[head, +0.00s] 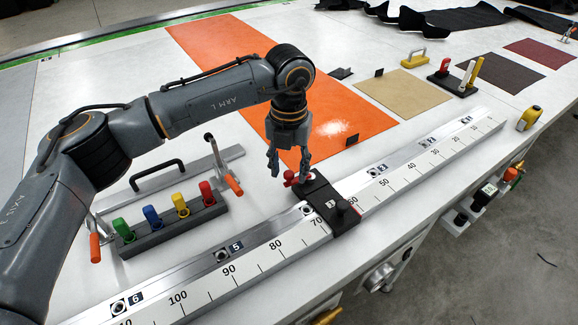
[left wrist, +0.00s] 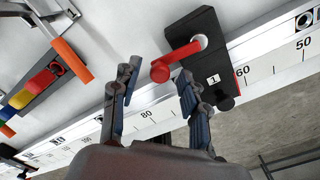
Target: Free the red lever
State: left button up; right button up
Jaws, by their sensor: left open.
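The red lever (left wrist: 182,59) has a round knob end and sticks out from a black clamp block (left wrist: 210,28) marked 1. In the head view the lever (head: 291,178) shows small at the block's left end. The block (head: 322,196) straddles the silver ruler rail (head: 262,254) near the 70 mark. My left gripper (head: 288,165) points down just over the lever. In the left wrist view its open fingers (left wrist: 157,80) lie to either side of the knob. I cannot tell whether they touch it. My right gripper is not in view.
A rack with green, blue, yellow and red handles (head: 168,224) stands left of the rail, beside orange-handled toggle clamps (head: 234,185). An orange sheet (head: 225,50) lies flat on the white table. A yellow tape measure (head: 529,118) sits near the right edge.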

aim_at(289, 173)
pick_arm(q)
notch_tip(289, 173, up, 12)
dwell(0.4)
jog(key=shift+f, duration=0.1)
